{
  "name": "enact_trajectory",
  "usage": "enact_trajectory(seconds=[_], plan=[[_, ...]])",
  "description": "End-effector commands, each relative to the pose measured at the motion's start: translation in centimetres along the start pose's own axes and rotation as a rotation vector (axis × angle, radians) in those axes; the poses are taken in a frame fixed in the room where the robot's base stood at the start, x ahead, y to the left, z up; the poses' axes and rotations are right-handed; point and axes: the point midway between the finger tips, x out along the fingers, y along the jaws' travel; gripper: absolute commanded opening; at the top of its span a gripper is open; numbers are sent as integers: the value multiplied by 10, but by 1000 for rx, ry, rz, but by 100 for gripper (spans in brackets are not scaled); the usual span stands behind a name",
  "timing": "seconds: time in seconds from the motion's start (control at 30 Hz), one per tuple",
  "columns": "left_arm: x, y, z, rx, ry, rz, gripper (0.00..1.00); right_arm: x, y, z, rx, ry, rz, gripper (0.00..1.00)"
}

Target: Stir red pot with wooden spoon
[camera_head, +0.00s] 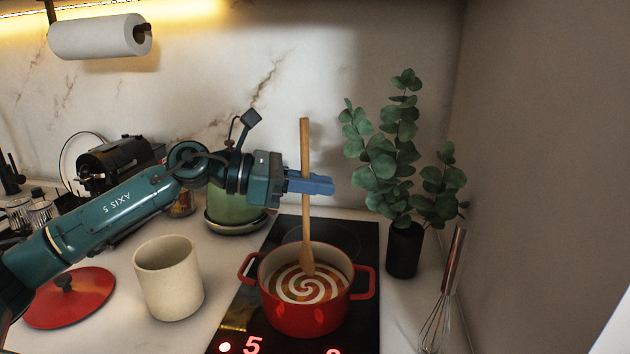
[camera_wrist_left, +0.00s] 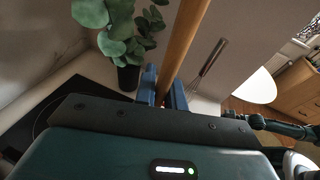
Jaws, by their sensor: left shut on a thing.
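The red pot (camera_head: 304,318) stands on the black cooktop, open, with an orange-brown content marked by a white spiral. My left gripper (camera_head: 318,185) is shut on the spoon's handle, well above the pot. The handle (camera_wrist_left: 183,45) also shows between the blue fingers (camera_wrist_left: 162,88) in the left wrist view. The red lid (camera_head: 85,300) lies on the counter at the left. My right gripper is not in view.
The black cooktop (camera_head: 237,310) shows a lit red 5. A cream crock (camera_head: 168,280) stands left of the pot. A plant in a black vase (camera_head: 403,250) and a whisk (camera_head: 443,300) are at the right. A green pot (camera_head: 235,207) is behind my left arm.

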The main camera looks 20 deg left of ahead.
Motion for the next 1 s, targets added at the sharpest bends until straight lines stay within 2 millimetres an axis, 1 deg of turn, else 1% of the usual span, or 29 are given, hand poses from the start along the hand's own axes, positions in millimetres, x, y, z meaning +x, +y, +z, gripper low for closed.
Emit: enact_trajectory(seconds=[0.03,0.3,0.5,0.7,1.0], plan=[[2,0,-10,0,0,0,0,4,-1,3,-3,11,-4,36],[8,0,-36,0,0,0,0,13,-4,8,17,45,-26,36],[11,0,-51,1,0,0,0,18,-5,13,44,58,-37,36],[13,0,-58,1,-1,0,0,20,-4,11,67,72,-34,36],[13,0,-58,1,-1,0,0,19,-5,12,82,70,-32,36]])
